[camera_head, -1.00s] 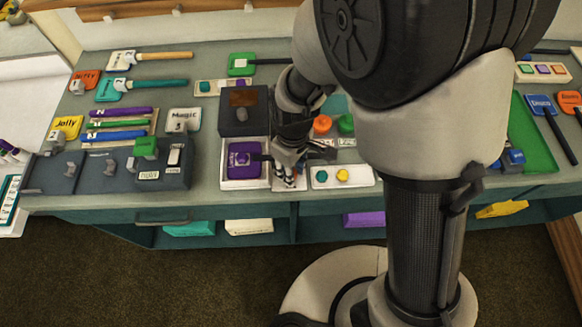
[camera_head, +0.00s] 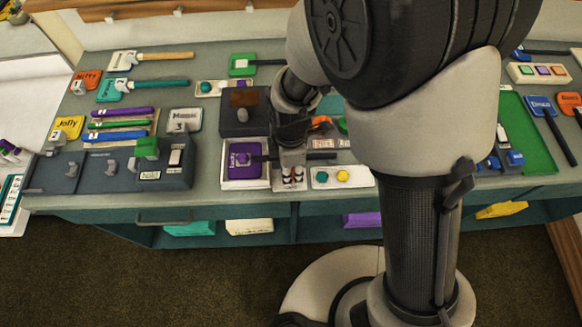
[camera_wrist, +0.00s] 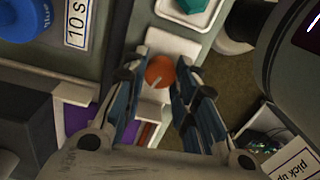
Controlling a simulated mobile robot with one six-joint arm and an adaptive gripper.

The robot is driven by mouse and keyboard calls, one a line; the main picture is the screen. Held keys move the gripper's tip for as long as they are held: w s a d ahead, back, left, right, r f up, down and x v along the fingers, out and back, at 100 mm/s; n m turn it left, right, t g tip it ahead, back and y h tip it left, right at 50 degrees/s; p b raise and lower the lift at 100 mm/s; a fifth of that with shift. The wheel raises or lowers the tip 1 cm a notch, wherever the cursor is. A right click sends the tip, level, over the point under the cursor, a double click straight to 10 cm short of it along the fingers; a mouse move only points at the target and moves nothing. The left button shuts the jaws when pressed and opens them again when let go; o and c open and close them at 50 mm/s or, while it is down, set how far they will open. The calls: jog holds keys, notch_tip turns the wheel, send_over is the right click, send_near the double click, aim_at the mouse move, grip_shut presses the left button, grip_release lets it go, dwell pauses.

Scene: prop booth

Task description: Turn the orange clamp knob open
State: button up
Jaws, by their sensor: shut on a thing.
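The orange clamp knob (camera_wrist: 160,72) is round, with a pale line on its face. In the wrist view it sits between the tips of my gripper (camera_wrist: 157,88), one finger on each side. My gripper is shut on it. In the head view my gripper (camera_head: 292,178) points down at the front edge of the bench, between the purple block and the white plate with small knobs. The knob is hidden behind the gripper there.
A purple block (camera_head: 240,158) in a white tray stands close on the left. A white plate (camera_head: 357,180) with teal and yellow knobs lies close on the right. A dark box (camera_head: 238,128) stands behind. A blue round thing (camera_wrist: 22,18) is at the wrist view's upper left.

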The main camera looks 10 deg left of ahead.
jog(key=shift+n, duration=0.4)
jog(key=o, duration=0.8)
jog(key=r, duration=1.2)
jog(key=shift+w+a, duration=0.1)
jog(key=shift+w, duration=0.1)
